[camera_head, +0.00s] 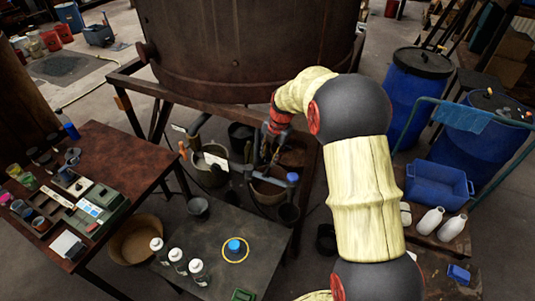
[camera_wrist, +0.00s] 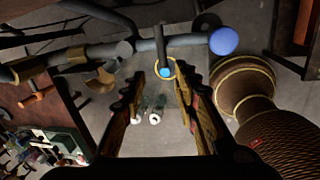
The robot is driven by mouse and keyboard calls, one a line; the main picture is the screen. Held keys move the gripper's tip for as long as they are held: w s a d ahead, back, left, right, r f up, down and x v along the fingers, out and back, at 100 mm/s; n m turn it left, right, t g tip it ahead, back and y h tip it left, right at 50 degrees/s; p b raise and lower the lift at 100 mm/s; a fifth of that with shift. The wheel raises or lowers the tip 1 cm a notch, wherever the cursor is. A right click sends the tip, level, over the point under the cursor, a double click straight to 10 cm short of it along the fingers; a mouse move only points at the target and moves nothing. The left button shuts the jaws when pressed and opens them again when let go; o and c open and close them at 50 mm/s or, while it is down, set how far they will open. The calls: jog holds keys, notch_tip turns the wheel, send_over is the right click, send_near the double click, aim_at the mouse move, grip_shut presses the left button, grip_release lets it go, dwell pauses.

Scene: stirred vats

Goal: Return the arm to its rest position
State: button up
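My arm reaches out over the work area in the head view, bent at the elbow, with the wrist in front of the large rusty vat (camera_head: 245,50). My gripper (camera_head: 262,160) is near the pipework below the vat, partly lost among dark parts there. In the wrist view my gripper (camera_wrist: 164,85) has its two fingers spread apart, with nothing held between them. A grey pipe with a round blue end (camera_wrist: 223,41) passes across the view close to the fingertips; I cannot tell whether they touch.
A dark table (camera_head: 205,275) holds white-capped bottles (camera_head: 177,258) and a blue-capped container (camera_head: 235,246) inside a yellow ring. Buckets (camera_head: 210,165) stand beneath the vat. A brown table (camera_head: 115,160) is left. Blue drums (camera_head: 415,85) and a blue crate (camera_head: 440,185) are right.

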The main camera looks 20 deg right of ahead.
jog(key=s+f+m+g, duration=0.1)
jog(key=s+f+m, duration=0.1)
jog(key=s+m, duration=0.65)
jog(key=s+a+r+m+t+b, duration=0.1)
jog(key=s+a+r+m, duration=0.3)
jog(key=s, duration=0.4)
jog(key=s+a+r+m+t+b, duration=0.1)
jog(key=s+a+r+m+t, duration=0.1)
jog(key=s+r+m, duration=0.5)
jog(key=s+a+r+m+t+h+b, duration=0.1)
jog(key=s+a+r+m, duration=0.4)
jog(key=s+r, duration=0.3)
jog(key=s, duration=0.3)
jog(key=shift+a+r+t, duration=0.3)
jog(key=shift+r+t, duration=0.1)
jog(key=shift+m, duration=0.25)
